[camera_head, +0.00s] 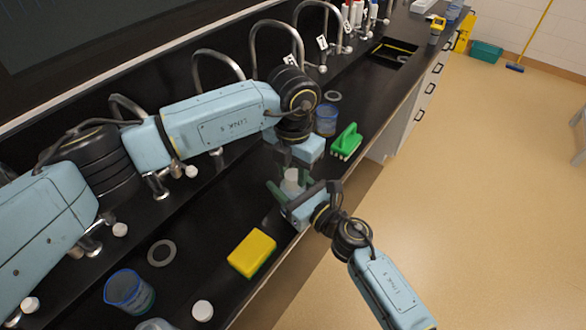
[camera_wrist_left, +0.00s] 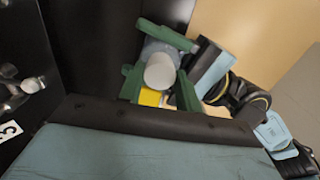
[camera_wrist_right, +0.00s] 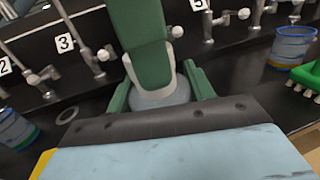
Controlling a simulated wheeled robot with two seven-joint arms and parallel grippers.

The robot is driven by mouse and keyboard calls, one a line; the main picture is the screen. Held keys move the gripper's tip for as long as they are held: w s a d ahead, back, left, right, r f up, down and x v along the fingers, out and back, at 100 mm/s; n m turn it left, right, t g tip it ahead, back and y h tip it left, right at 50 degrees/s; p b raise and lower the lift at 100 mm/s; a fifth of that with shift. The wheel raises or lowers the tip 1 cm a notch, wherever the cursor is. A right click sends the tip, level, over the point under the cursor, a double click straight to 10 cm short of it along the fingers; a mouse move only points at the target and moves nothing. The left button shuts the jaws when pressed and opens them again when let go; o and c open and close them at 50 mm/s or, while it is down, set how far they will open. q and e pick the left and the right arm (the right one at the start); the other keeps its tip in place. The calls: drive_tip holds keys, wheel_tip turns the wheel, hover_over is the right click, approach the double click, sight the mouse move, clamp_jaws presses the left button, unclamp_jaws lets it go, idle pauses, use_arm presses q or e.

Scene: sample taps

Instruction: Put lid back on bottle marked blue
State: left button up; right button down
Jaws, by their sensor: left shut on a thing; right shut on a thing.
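My right gripper (camera_head: 287,203) is shut on a clear, greyish bottle (camera_wrist_right: 160,97) and holds it over the counter's front part. My left gripper (camera_head: 289,172) comes down from above and is shut on a white lid (camera_wrist_left: 160,71). The lid sits at the bottle's top, and it also shows in the right wrist view (camera_wrist_right: 152,67) partly behind a green finger. I cannot tell whether it is seated on the neck. The bottle's marking is hidden. A second white lid (camera_head: 202,310) lies on the counter at the lower left, near a partly cut-off clear container (camera_head: 154,325).
A yellow sponge (camera_head: 252,252) and a green brush (camera_head: 347,141) lie on the black counter. Blue-rimmed cups (camera_head: 129,291) (camera_head: 326,118) stand to the left and behind. Grey rings (camera_head: 161,253) and curved, numbered taps (camera_head: 277,48) line the back. Open floor lies right.

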use_arm(q)
drive_tip(key=o, duration=1.1)
drive_tip(key=shift+o, duration=0.2)
drive_tip(key=shift+r, duration=0.15)
wheel_tip(320, 180, up, 12)
use_arm(e)
drive_tip(key=shift+c, duration=2.4)
unclamp_jaws()
use_arm(q)
drive_tip(key=shift+f+b, duration=0.7)
drive_tip(key=shift+f, duration=0.15)
use_arm(e)
drive_tip(key=v, duration=1.3)
